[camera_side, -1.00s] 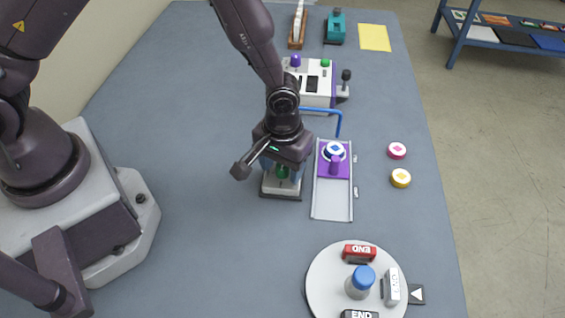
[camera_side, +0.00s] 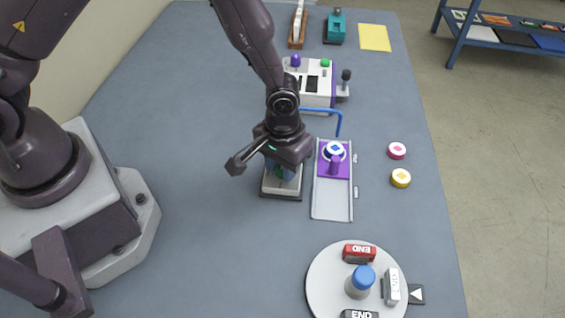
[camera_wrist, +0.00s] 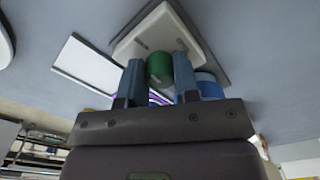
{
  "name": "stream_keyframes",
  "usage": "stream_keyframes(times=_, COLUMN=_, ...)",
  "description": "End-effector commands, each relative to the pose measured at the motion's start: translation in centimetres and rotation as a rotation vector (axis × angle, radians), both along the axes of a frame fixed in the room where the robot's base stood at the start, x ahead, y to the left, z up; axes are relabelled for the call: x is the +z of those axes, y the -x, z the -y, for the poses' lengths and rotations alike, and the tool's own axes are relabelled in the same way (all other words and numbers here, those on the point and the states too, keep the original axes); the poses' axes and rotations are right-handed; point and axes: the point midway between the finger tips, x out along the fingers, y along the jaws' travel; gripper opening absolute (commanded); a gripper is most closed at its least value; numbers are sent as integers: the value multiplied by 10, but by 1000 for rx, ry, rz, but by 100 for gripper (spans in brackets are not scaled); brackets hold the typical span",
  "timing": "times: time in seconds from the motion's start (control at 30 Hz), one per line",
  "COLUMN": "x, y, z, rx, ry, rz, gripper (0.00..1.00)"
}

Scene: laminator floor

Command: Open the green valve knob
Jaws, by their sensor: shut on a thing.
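The green valve knob (camera_wrist: 160,68) shows in the wrist view between the two blue fingers of my gripper (camera_wrist: 158,78). The knob rises from a pale block-shaped base (camera_wrist: 190,24). In the side view the base (camera_side: 282,188) stands on the table left of the slide tray, and my gripper (camera_side: 281,172) points down over it. The fingers are shut on the knob from both sides. The knob is mostly hidden in the side view, with only a little green showing, and I cannot tell its turn angle.
Close to the right lies a slide tray (camera_side: 332,205) with a purple carriage. A blue pipe (camera_side: 338,122) and a white machine (camera_side: 318,92) stand behind. A round turntable (camera_side: 325,285) is at the front. Pink (camera_side: 397,151) and yellow (camera_side: 401,178) discs lie at right. The left table area is clear.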

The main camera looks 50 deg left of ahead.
Motion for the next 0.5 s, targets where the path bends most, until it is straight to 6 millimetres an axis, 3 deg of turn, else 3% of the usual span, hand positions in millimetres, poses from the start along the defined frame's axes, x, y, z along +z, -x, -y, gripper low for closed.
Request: stream_keyframes(times=0.5, x=1, y=0, z=0, rx=-466, ry=0, rz=0, gripper=6)
